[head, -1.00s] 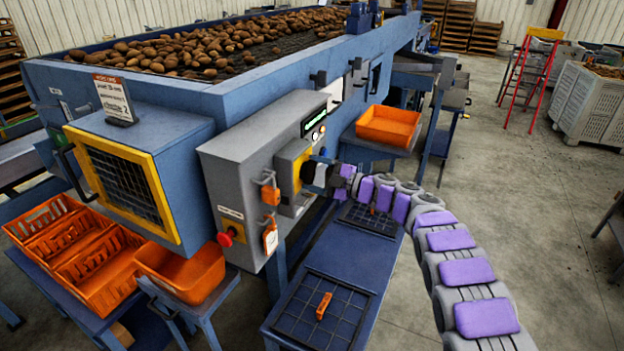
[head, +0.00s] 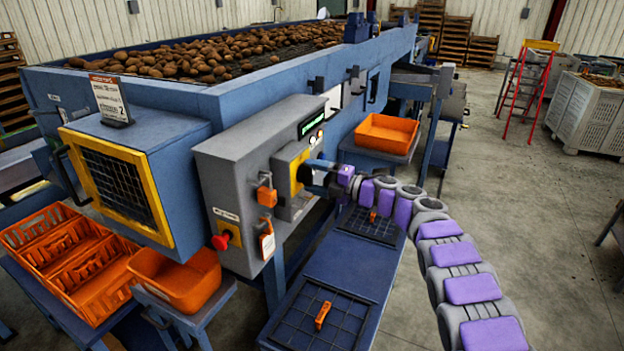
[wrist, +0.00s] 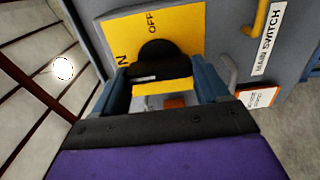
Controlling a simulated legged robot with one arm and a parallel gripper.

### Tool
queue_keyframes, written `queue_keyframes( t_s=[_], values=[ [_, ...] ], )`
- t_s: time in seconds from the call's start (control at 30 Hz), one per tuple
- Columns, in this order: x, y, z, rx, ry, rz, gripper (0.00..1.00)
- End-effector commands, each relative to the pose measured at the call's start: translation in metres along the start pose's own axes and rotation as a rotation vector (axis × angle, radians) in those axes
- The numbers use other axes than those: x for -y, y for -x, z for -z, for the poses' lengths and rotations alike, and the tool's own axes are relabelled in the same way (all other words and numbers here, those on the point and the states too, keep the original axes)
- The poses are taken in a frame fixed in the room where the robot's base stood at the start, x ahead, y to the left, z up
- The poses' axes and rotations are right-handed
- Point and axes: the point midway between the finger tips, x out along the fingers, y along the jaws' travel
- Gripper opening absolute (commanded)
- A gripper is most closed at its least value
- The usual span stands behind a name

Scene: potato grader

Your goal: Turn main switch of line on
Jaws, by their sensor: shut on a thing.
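The main switch (wrist: 155,57) is a black rotary knob on a yellow plate (wrist: 188,25) in the wrist view. The plate reads OFF at the top and a partly hidden label ending in N at the left. A "MAIN SWITCH" label (wrist: 268,40) is on the grey panel to the right. My gripper (wrist: 163,78) is shut on the knob, one finger on each side. In the head view my gripper (head: 312,171) is at the yellow plate (head: 297,172) on the grey control box's side and hides most of the knob.
The grey control box (head: 228,180) also carries an orange padlock (head: 267,195), a hanging tag (head: 267,245), a red button (head: 220,241) and a lit green display (head: 312,122). An orange bin (head: 387,133) stands behind my arm.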

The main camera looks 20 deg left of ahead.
Motion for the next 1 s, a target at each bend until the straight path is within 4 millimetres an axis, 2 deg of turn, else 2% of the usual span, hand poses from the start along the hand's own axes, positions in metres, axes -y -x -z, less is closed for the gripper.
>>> queue_keyframes(
  t_s=[0.03, 0.37, 0.4, 0.6, 0.67, 0.87, 1.0],
  values=[
    [0.006, 0.000, 0.000, 0.000, 0.000, 0.007, 0.44],
    [0.007, -0.007, 0.000, -0.001, 0.003, 0.011, 0.44],
    [0.007, -0.007, 0.000, -0.001, 0.003, 0.011, 0.77],
    [0.006, -0.009, 0.001, -0.001, 0.004, 0.010, 0.97],
    [0.005, -0.009, 0.001, -0.001, 0.004, 0.010, 1.00],
    [0.004, -0.007, 0.001, 0.000, 0.004, 0.008, 1.00],
    [0.004, 0.001, 0.000, 0.002, 0.002, 0.009, 1.00]
  ],
)
